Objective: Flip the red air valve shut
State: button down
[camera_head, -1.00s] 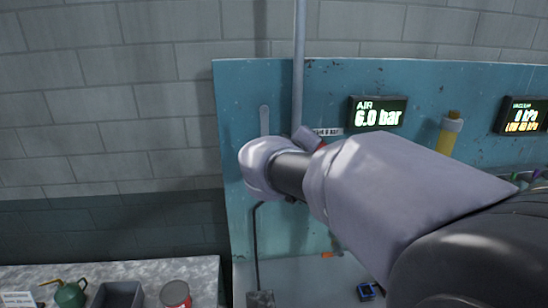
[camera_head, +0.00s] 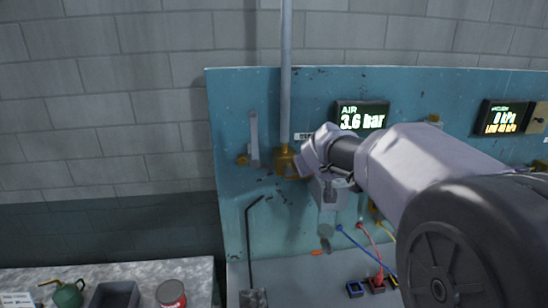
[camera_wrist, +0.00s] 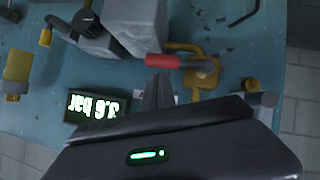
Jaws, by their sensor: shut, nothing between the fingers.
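The air valve has a brass body (camera_head: 287,160) on the grey vertical pipe in the head view. Its red handle is hidden there behind my wrist. In the wrist view the red handle (camera_wrist: 163,60) sticks out sideways from the brass body (camera_wrist: 200,70). My gripper (camera_wrist: 160,80) is shut and empty, its fingertips at or just beside the red handle; I cannot tell whether they touch. My gripper's fingers are hidden in the head view. The air display (camera_head: 362,117) reads 3.6 bar.
A grey lever (camera_head: 254,140) is mounted left of the pipe (camera_head: 286,70). A vacuum display (camera_head: 502,117) is at right. A bench with a red can (camera_head: 171,294) stands lower left.

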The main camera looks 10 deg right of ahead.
jog(key=shift+d+f+b, duration=0.25)
jog(key=shift+f+b, duration=0.05)
jog(key=shift+f, duration=0.15)
jog(key=shift+s+f, duration=0.15)
jog(key=shift+f, duration=0.05)
jog(key=s+r+p, duration=0.4)
jog(key=s+r, duration=0.5)
jog(key=r, duration=0.1)
jog(key=shift+p, duration=0.3)
jog(key=shift+f, duration=0.1)
